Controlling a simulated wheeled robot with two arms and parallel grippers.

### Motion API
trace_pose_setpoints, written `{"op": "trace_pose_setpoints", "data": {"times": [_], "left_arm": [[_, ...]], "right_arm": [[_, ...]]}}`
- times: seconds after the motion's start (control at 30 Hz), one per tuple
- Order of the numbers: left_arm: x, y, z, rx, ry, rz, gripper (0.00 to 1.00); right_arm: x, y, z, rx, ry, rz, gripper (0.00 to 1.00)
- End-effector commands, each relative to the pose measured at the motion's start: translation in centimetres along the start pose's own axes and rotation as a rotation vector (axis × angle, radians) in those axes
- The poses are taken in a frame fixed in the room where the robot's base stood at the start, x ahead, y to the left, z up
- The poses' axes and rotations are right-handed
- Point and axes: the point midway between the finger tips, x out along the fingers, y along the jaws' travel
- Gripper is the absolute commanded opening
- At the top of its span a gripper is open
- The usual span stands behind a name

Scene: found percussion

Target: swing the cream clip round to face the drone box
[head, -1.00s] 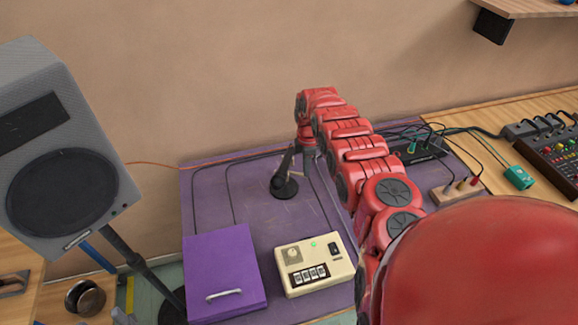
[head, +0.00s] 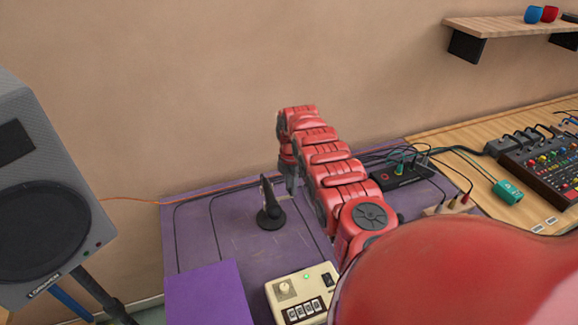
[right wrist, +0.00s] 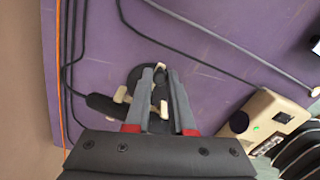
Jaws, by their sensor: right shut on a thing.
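A black stand with a round base (head: 271,216) and a dark upright arm is on the purple table. My right gripper (head: 292,186) is beside it, just to its right in the head view. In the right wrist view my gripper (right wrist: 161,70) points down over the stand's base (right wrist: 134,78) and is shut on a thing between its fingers. Cream pieces of the clip (right wrist: 163,108) show between and beside the fingers; the fingers hide part of it. A cream box with a knob and green light (head: 300,290), possibly the drone box, sits nearer me; it also shows in the right wrist view (right wrist: 262,118).
A purple box (head: 207,292) lies left of the cream box. A grey speaker (head: 45,190) stands at the left. A black unit with cables (head: 402,178) and a mixer (head: 545,165) are at the right. Cables run along the table's back and left.

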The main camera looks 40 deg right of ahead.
Motion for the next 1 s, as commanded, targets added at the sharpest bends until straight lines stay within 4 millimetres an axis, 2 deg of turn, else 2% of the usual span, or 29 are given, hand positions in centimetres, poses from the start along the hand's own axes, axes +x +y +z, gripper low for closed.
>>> {"op": "trace_pose_setpoints", "data": {"times": [0.03,0.3,0.93,0.97,1.0], "left_arm": [[-0.7,0.0,0.1,0.000,0.000,0.000,0.50],[-1.8,0.1,0.3,0.000,0.000,0.000,0.50],[-2.1,0.1,0.4,0.000,0.000,0.000,0.50],[-2.1,0.1,0.4,0.000,0.000,0.000,0.50],[-2.1,0.1,0.4,0.000,0.000,0.000,0.50]], "right_arm": [[0.3,0.1,0.0,-0.016,0.000,0.002,0.00],[0.1,0.4,0.1,-0.083,-0.002,0.004,0.00],[-0.1,0.4,0.0,-0.110,0.000,0.001,0.00],[-0.1,0.4,0.0,-0.110,0.000,0.002,0.23],[-0.1,0.4,0.0,-0.110,0.000,0.002,0.31]]}}
